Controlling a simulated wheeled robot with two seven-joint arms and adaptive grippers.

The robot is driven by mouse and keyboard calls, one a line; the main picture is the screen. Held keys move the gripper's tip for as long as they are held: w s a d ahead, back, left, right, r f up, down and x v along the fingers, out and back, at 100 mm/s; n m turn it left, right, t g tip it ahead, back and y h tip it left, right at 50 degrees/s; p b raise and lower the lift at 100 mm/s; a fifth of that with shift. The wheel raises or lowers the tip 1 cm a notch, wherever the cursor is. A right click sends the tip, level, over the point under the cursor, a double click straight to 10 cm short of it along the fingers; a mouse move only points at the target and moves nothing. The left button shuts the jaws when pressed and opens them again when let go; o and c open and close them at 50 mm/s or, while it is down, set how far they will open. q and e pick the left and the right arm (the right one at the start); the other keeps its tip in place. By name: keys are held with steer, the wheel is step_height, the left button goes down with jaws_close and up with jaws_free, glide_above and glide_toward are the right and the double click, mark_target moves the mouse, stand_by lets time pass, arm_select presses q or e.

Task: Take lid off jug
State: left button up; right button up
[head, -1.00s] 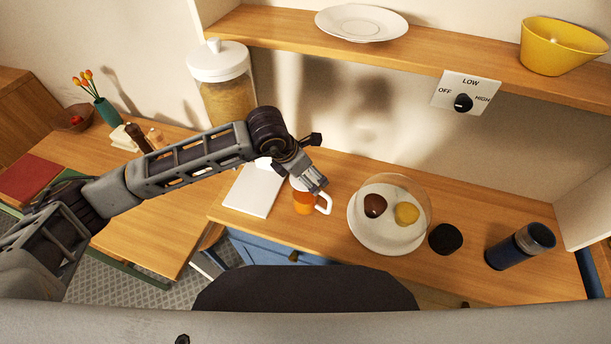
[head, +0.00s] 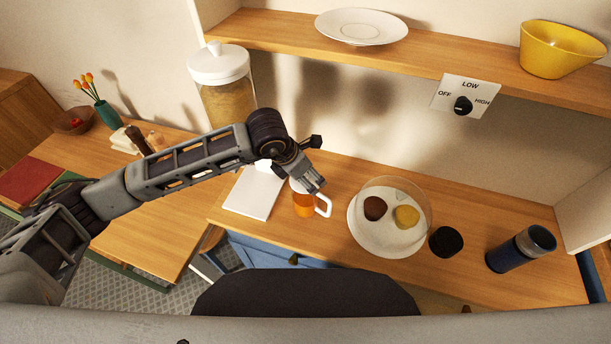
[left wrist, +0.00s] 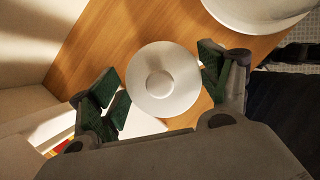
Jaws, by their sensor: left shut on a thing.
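The jug (head: 303,206) stands on the wooden counter, with orange contents low down and a white handle on its right. In the left wrist view its round white lid (left wrist: 180,91) shows from above, with a knob in the middle. My left gripper (head: 315,185) comes down over the jug's top from the left and hides most of the lid in the head view. I cannot tell whether the lid is clear of the jug. My right gripper is not in view.
A white plate (head: 368,245) under a clear dome stands right of the jug, then a black disc (head: 446,242) and a blue flask (head: 520,248). A white board (head: 250,196) lies left. The shelf (head: 290,32) overhangs behind.

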arm_select(q)
steer(key=shift+r+b, duration=1.1)
steer(key=shift+r, duration=3.85)
steer(key=shift+a+f, duration=0.1)
steer(key=shift+f, duration=0.05)
